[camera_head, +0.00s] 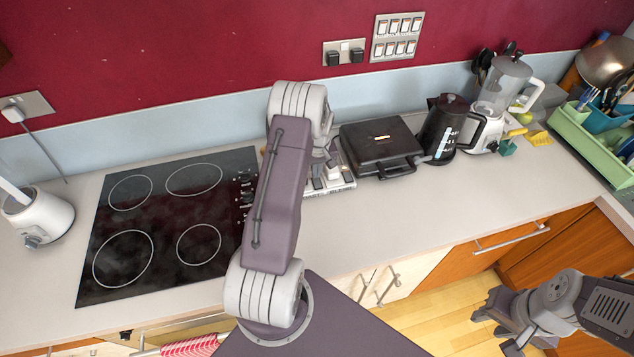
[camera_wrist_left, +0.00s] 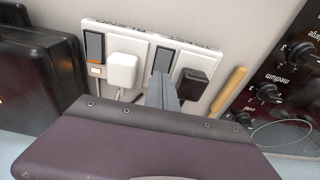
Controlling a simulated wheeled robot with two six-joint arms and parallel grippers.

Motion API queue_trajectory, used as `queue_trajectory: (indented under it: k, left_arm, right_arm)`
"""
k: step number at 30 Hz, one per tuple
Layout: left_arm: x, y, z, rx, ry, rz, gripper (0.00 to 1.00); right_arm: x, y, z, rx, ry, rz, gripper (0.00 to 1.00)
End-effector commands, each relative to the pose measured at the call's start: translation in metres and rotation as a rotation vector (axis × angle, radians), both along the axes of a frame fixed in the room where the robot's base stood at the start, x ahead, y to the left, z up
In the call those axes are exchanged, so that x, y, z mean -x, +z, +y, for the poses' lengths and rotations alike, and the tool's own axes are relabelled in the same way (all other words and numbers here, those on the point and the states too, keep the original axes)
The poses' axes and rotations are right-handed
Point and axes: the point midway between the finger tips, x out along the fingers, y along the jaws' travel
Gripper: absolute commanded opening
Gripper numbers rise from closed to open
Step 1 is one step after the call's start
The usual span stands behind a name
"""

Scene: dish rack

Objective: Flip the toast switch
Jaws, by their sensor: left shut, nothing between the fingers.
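A white double socket panel (camera_wrist_left: 140,42) lies on the counter and shows in the left wrist view. It has a dark switch with an orange strip (camera_wrist_left: 94,46) on the left and a second dark switch (camera_wrist_left: 163,58) on the right. The labels appear upside down and are hard to read. A white plug (camera_wrist_left: 122,70) and a black plug (camera_wrist_left: 192,84) sit in it. My left gripper (camera_wrist_left: 161,82) is shut and empty, its tip at or just over the right switch; contact is unclear. In the head view, my arm partly hides the panel (camera_head: 343,182). My right gripper (camera_head: 501,324) is open and empty, low at right.
A black sandwich maker (camera_head: 378,143) stands right of the panel, then a black kettle (camera_head: 443,130) and a blender (camera_head: 505,90). The hob (camera_head: 150,235) lies left. A wooden stick (camera_wrist_left: 229,90) lies beside the panel. The front counter at right is clear.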

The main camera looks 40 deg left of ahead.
Motion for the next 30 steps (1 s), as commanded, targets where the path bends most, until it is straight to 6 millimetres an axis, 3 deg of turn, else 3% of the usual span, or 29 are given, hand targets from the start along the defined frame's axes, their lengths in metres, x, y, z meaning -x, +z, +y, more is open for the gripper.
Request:
queue_trajectory:
  k: [30]
  left_arm:
    - [0.0, -0.0092, 0.0001, 0.0, 0.0, 0.0, 0.0]
  right_arm:
    - [0.0, -0.0071, 0.0, 0.0, 0.0, 0.0, 0.36]
